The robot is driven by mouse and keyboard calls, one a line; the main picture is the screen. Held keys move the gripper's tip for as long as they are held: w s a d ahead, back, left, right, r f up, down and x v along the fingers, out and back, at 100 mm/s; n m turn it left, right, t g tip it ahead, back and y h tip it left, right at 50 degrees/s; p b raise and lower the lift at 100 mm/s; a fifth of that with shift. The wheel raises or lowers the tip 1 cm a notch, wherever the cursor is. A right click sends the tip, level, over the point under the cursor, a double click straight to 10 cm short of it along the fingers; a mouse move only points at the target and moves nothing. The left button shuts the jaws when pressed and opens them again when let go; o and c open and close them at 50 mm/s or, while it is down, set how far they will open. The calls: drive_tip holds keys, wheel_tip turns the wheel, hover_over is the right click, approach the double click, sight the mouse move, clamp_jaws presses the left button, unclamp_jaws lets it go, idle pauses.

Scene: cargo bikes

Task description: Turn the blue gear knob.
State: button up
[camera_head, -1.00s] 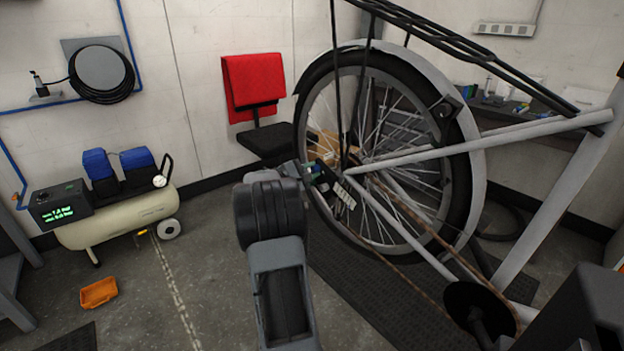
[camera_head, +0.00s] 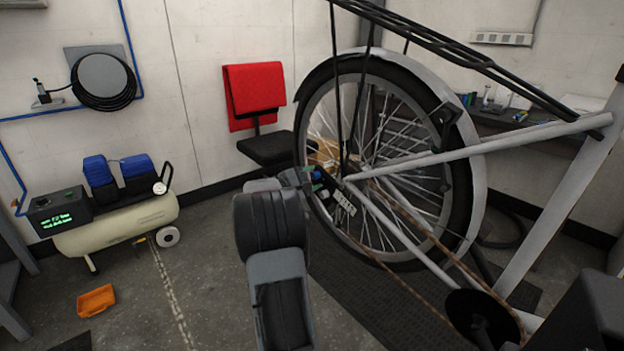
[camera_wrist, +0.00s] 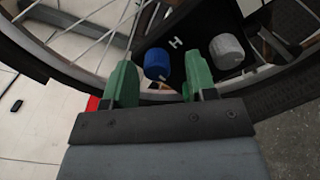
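The blue gear knob (camera_wrist: 157,64) sits on a dark plate (camera_wrist: 185,42) marked with a white H, in front of the wheel spokes. A grey-white knob (camera_wrist: 227,51) is to its right on the same plate. My gripper (camera_wrist: 153,84) has green fingers spread apart, one on each side of the blue knob in the wrist view. A gap shows between the knob and each finger; whether the tips reach its depth I cannot tell.
The bicycle's rear wheel (camera_head: 463,200) and frame tube (camera_head: 480,147) stand close to the right of my arm. A chain and a black crank disc (camera_head: 480,312) are lower right. A red-backed chair (camera_head: 255,90), compressor (camera_head: 120,222) and orange tray (camera_head: 96,300) are farther left.

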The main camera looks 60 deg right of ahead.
drive_tip(key=shift+w+a, duration=0.2)
drive_tip(key=shift+a, duration=0.1)
drive_tip(key=p+v, duration=0.1)
drive_tip(key=v, duration=1.2)
drive_tip(key=shift+s+a, duration=0.1)
drive_tip(key=s+a+r+m+t+y+p, duration=0.1)
drive_tip(key=s+a+r+t+y+p, duration=0.2)
drive_tip(key=a, duration=0.9)
drive_tip(key=s+a+r+m+t+y+p, duration=0.1)
drive_tip(key=s+a+r+t+y+p, duration=0.2)
drive_tip(key=a+r+y+p, duration=0.4)
drive_tip(key=s+a+r+m+t+y+p, duration=0.1)
drive_tip(key=s+a+r+t+y+p, duration=0.2)
drive_tip(key=a+p, duration=1)
drive_tip(key=a+r+y, duration=0.3)
drive_tip(key=a+y, duration=0.1)
drive_tip(key=a, duration=0.1)
drive_tip(key=shift+s+m, duration=0.3)
drive_tip(key=shift+s, duration=0.1)
drive_tip(key=shift+d+r, duration=0.1)
drive_tip(key=shift+c, duration=0.4)
